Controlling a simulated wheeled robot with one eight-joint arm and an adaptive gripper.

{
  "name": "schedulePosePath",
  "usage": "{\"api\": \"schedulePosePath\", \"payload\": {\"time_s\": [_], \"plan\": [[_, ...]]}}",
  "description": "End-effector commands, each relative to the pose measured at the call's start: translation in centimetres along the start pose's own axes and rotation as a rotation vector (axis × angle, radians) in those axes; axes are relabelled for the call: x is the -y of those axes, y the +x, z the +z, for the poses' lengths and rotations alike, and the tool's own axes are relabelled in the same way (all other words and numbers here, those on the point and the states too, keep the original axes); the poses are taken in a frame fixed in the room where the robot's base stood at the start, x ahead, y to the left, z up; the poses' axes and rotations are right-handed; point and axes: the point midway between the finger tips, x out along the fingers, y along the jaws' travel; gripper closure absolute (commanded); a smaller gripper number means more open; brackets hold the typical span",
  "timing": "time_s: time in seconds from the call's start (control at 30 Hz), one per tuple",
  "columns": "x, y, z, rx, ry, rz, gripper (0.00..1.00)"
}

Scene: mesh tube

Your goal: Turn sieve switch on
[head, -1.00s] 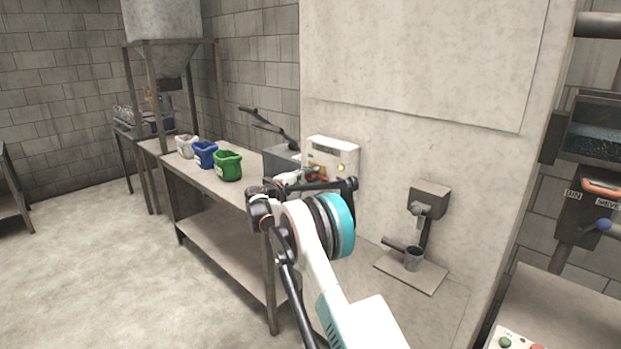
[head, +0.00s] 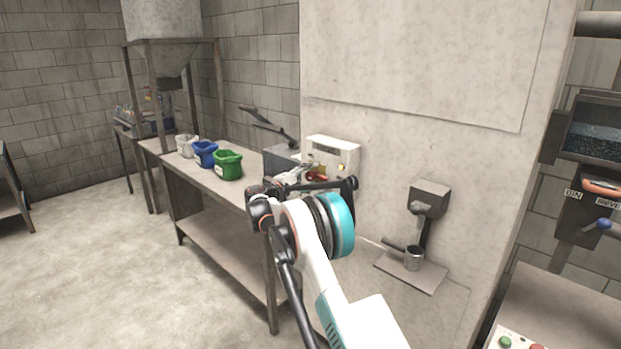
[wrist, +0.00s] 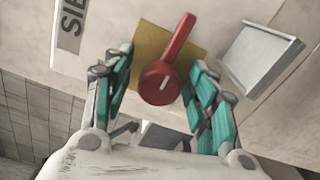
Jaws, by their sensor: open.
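The sieve switch is a red rotary knob (wrist: 165,75) with a long red handle and a white mark on its round hub. It sits on a yellow plate (wrist: 150,42) in the wrist view, beside a label reading "SIE" (wrist: 72,20). In the head view the knob (head: 317,176) shows small on the white control box (head: 333,151) by the wall. My gripper (wrist: 160,62) is open, with one teal-and-grey finger on each side of the knob. I cannot tell whether either finger touches it.
A grey slanted metal flap (wrist: 262,58) lies right of the knob in the wrist view.

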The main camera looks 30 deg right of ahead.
Motion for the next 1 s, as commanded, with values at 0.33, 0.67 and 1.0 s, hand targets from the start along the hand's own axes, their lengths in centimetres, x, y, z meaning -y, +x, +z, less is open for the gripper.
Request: {"api": "schedulePosePath", "payload": {"time_s": [0.33, 0.67, 1.0], "plan": [[-0.1, -5.5, -0.1, -0.004, 0.0, 0.001, 0.47], [0.0, -10.9, -0.1, -0.002, 0.0, 0.0, 0.47], [0.1, -11.9, 0.0, 0.0, 0.0, 0.0, 0.47]]}}
